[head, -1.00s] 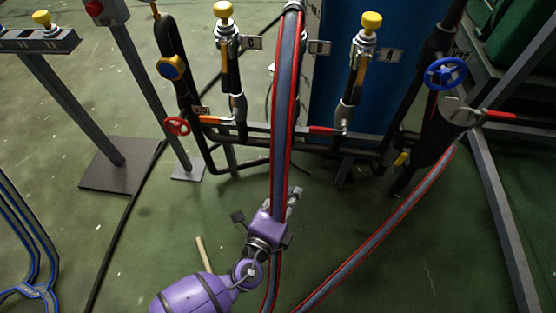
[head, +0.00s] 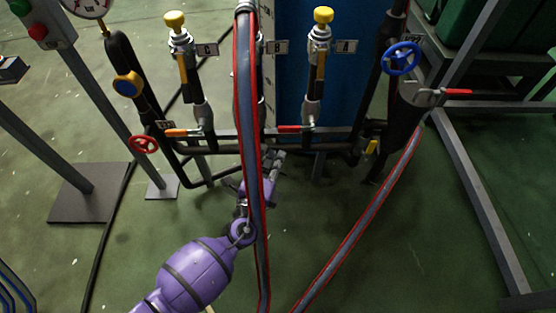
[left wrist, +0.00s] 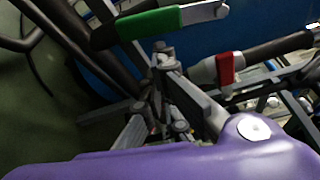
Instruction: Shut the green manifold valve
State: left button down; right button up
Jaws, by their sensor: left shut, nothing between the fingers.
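The green valve handle (left wrist: 150,24) shows at the top of the left wrist view, with a bare metal end to its right. In the head view I cannot make it out; the thick red-edged hose (head: 248,110) crosses the middle of the manifold (head: 225,134). My left gripper (head: 276,158) is just below the manifold pipe, partly hidden behind that hose. In the left wrist view the left gripper (left wrist: 162,55) is shut and empty, its fingertips just below the green handle and seemingly apart from it. My right gripper is not in view.
An orange lever (head: 190,132) lies left of the hose and a red lever (head: 289,129) right of it. A red handwheel (head: 144,145) and a blue handwheel (head: 402,58) flank the manifold. A second hose (head: 370,220) slants across the right.

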pick_arm(q)
jog(key=shift+a, duration=0.3)
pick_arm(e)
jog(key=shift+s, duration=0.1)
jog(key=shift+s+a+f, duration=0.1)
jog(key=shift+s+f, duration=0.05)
pick_arm(q)
jog(key=shift+a+m+p, duration=0.2)
jog(key=shift+m+p, duration=0.1)
jog(key=shift+p, duration=0.05)
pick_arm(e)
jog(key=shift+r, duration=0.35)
